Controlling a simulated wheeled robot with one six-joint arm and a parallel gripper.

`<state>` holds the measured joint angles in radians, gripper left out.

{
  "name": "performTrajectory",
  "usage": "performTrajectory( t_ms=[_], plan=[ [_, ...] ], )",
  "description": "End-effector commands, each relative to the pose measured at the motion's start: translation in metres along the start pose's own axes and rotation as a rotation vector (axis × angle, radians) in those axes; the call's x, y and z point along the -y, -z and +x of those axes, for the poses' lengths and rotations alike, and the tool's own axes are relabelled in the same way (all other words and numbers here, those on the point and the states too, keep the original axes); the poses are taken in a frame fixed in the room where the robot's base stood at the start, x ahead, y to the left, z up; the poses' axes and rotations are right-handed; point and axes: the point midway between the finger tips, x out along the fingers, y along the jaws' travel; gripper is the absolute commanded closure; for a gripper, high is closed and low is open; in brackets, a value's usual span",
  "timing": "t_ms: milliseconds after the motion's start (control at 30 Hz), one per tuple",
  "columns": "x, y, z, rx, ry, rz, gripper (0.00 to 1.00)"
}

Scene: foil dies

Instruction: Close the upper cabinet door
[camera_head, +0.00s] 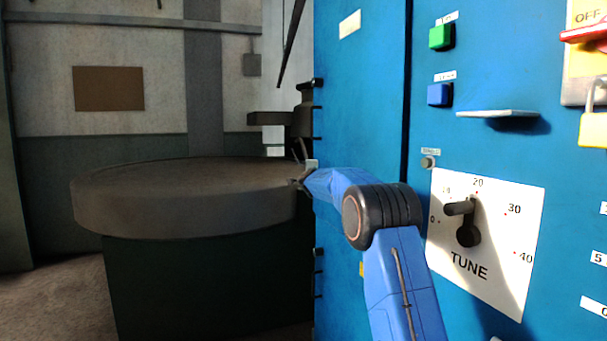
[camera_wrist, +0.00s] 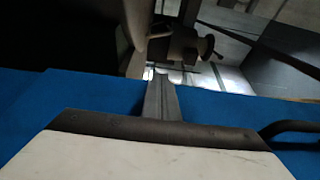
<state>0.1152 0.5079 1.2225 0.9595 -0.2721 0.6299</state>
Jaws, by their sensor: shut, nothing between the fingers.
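A blue cabinet fills the right half of the head view. Its left blue panel (camera_head: 362,110) is set off from the front with the controls by a dark vertical gap; I cannot tell for sure whether this panel is the upper door or how far it stands open. My gripper (camera_head: 298,183) is at the panel's left edge, partly hidden by my blue arm. In the wrist view my gripper (camera_wrist: 163,76) is shut and empty, its fingertips reaching past the edge of a blue surface (camera_wrist: 75,98). Whether it touches the edge is unclear.
A large round grey table-like machine (camera_head: 185,190) stands left of the cabinet, close to my gripper. The control front carries a TUNE dial (camera_head: 468,222), a green button (camera_head: 440,37), a blue button (camera_head: 438,94) and a small ledge (camera_head: 497,113). Floor at lower left is clear.

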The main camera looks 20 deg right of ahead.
Motion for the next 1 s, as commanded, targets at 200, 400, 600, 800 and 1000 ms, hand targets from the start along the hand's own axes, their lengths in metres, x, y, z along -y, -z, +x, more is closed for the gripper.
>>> performTrajectory(
  t_ms=[200,400,600,800,1000],
  plan=[
    [0.001,0.014,0.006,-0.027,0.001,-0.001,1.00],
    [0.001,0.019,0.007,-0.036,0.002,0.000,1.00],
    [0.001,0.020,0.008,-0.039,0.002,0.000,1.00],
    [0.001,0.021,0.008,-0.040,0.002,0.000,1.00],
    [0.001,0.019,0.006,-0.040,0.002,0.000,1.00]
  ],
)
